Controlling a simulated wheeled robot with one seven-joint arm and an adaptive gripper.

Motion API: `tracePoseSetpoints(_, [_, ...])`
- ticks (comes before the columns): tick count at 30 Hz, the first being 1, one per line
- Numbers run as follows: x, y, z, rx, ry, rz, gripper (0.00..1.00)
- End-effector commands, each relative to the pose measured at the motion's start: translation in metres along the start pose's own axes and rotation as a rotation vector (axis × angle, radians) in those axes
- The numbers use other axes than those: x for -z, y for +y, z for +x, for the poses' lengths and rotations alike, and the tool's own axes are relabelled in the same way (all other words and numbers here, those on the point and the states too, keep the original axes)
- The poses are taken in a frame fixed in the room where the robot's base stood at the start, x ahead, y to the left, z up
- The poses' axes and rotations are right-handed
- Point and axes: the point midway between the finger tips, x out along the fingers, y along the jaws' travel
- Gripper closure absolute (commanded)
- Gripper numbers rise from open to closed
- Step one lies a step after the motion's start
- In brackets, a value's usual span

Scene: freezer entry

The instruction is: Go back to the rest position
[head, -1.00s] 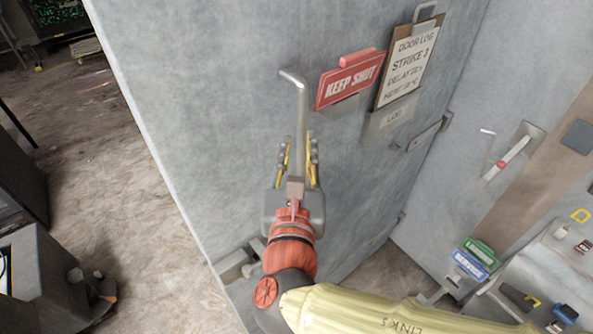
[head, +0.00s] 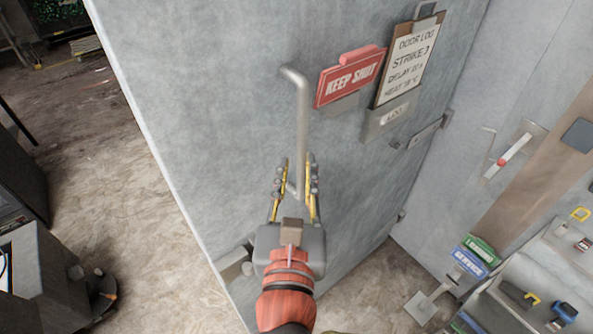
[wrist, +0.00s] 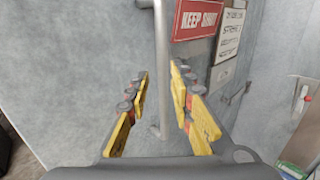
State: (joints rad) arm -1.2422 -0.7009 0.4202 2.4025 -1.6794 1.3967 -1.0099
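My gripper (head: 294,190) is in front of the grey freezer door, at the lower end of the door's vertical bar handle (head: 301,120). Its yellow-padded fingers are spread apart, one on each side of the handle's line, and nothing is clamped between them. In the wrist view the open fingers (wrist: 160,100) show with the handle (wrist: 162,70) between and beyond them. There is a gap on both sides of the bar. I cannot tell the exact depth between fingertips and handle.
A red "KEEP SHUT" sign (head: 349,82) and a door log clipboard (head: 408,62) hang right of the handle. A cart with tools (head: 530,290) stands at lower right. Dark equipment (head: 45,270) stands at left. Bare floor (head: 150,220) lies between it and the door.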

Motion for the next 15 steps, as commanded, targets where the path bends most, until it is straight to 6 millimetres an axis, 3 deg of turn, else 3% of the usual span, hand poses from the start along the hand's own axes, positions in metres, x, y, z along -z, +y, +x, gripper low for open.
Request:
tracePoseSetpoints(11, [0.001, 0.001, 0.000, -0.004, 0.002, 0.042, 0.77])
tracePoseSetpoints(13, [0.007, 0.003, 0.000, -0.010, 0.027, 0.103, 0.77])
tracePoseSetpoints(15, [0.029, 0.000, -0.001, 0.009, 0.104, 0.200, 0.77])
